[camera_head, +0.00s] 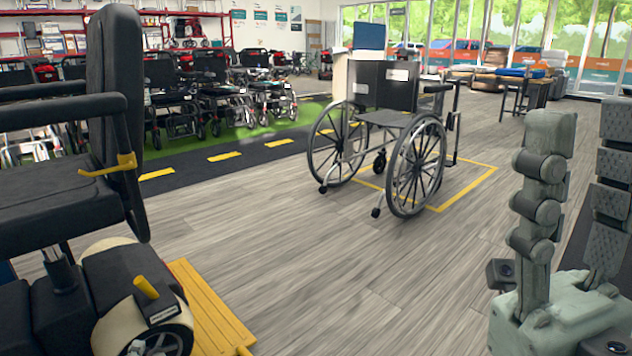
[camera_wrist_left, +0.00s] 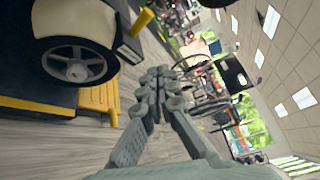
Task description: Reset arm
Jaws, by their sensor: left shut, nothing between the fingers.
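A mobility scooter (camera_head: 127,277) with a black seat stands close at left, beside a yellow ramp (camera_head: 212,310). A wheelchair (camera_head: 384,118) stands ahead in a yellow floor outline. The wooden floor (camera_head: 335,260) between is clear.

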